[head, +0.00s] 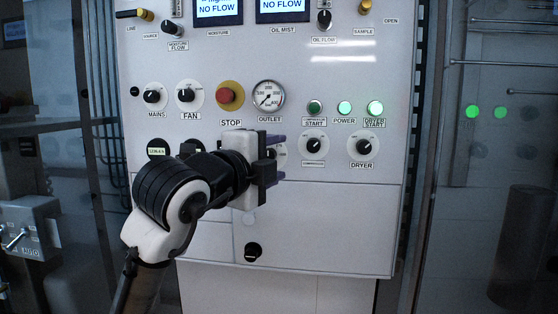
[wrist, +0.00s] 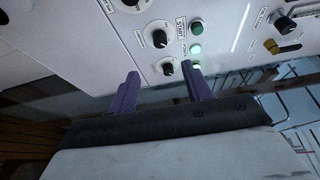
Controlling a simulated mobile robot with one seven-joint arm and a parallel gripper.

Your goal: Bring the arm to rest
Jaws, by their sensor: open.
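My gripper (head: 276,161) is in front of the white control panel (head: 330,228), a little below the red STOP button. In the wrist view my gripper (wrist: 160,88) shows two purple fingers spread apart with nothing between them. My arm comes up from the lower left of the head view and hides part of the panel, including what is behind the wrist. Whether the fingertips touch the panel cannot be told; no knob is between them.
The panel carries a red STOP button (head: 229,96), an OUTLET gauge (head: 268,96), a DRYER knob (head: 361,147) and lit green buttons (head: 375,108). A grey AUTO switch box (head: 32,228) stands at the left. The lower panel right of my gripper is mostly bare.

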